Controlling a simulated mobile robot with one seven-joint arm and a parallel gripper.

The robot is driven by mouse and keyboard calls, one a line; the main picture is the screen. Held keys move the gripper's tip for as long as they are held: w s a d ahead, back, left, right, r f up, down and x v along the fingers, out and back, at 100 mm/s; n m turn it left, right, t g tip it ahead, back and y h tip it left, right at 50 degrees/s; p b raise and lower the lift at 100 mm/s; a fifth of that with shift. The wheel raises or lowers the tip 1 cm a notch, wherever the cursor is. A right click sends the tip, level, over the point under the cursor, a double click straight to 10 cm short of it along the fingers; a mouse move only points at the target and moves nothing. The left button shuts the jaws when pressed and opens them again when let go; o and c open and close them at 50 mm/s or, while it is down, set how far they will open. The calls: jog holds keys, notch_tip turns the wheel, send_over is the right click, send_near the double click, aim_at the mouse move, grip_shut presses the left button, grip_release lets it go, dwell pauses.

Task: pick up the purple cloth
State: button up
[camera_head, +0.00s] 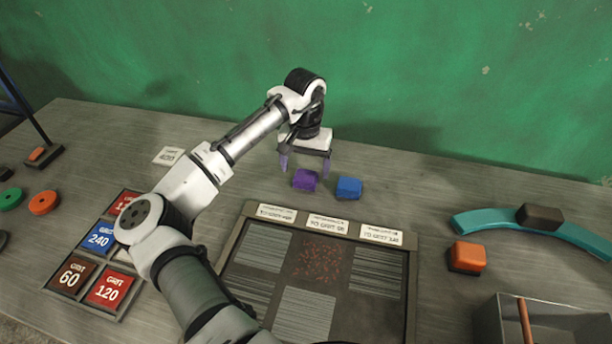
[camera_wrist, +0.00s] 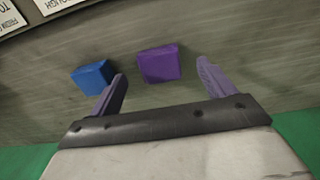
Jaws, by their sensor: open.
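The purple cloth (camera_head: 305,180) is a small folded block lying on the grey wooden table, behind the large panel. In the wrist view the purple cloth (camera_wrist: 160,64) lies ahead of the gap between my fingertips. My gripper (camera_head: 305,168) is open and empty, with purple fingers, above the table at the cloth. In the wrist view my gripper (camera_wrist: 160,72) has its fingers spread wide, with the cloth between their lines and nothing touching it that I can see.
A blue cloth (camera_head: 348,188) lies just right of the purple one, and in the wrist view the blue cloth (camera_wrist: 92,76) is close to one finger. A framed panel (camera_head: 412,290) lies in front. An orange block (camera_head: 467,256) and a grey bin (camera_head: 490,322) are at right.

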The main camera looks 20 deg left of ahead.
aim_at(306, 180)
jog(key=shift+f, duration=1.4)
jog(key=c, duration=1.1)
jog(key=shift+w+r, duration=0.1)
jog(key=shift+r, duration=0.05)
